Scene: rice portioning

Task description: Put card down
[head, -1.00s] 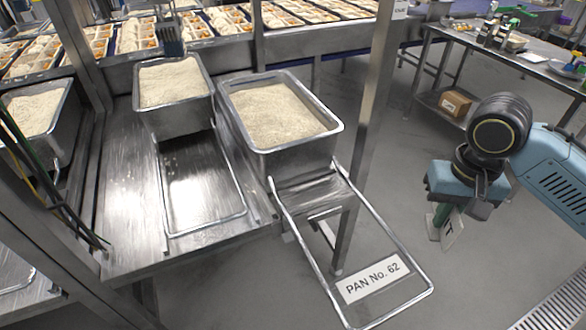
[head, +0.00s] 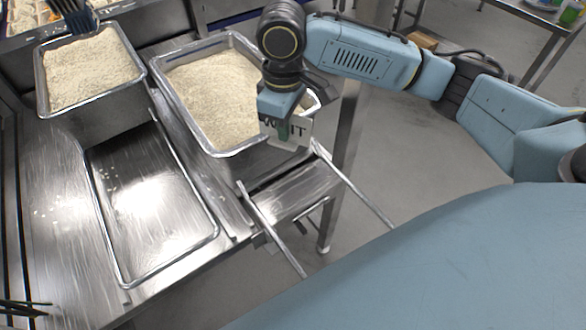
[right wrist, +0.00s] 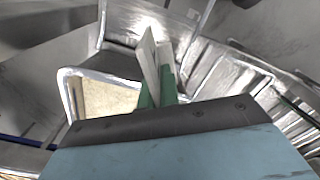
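My right gripper (head: 284,128) hangs at the right front corner of the larger rice pan. Its green fingers are shut on a white card (head: 301,131) with dark lettering, partly covered by the fingers. The card is held at the pan's rim; I cannot tell if it touches. In the right wrist view the card (right wrist: 149,62) shows nearly edge-on, as two pale panels standing up from the green fingers (right wrist: 158,94).
The larger rice pan (head: 232,152) stands on the metal bench, with a second rice pan (head: 42,88) to its left. An empty rectangular frame (head: 213,236) lies in front. Metal rails (head: 262,222) extend forward. An upright post (head: 346,135) stands right of the gripper.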

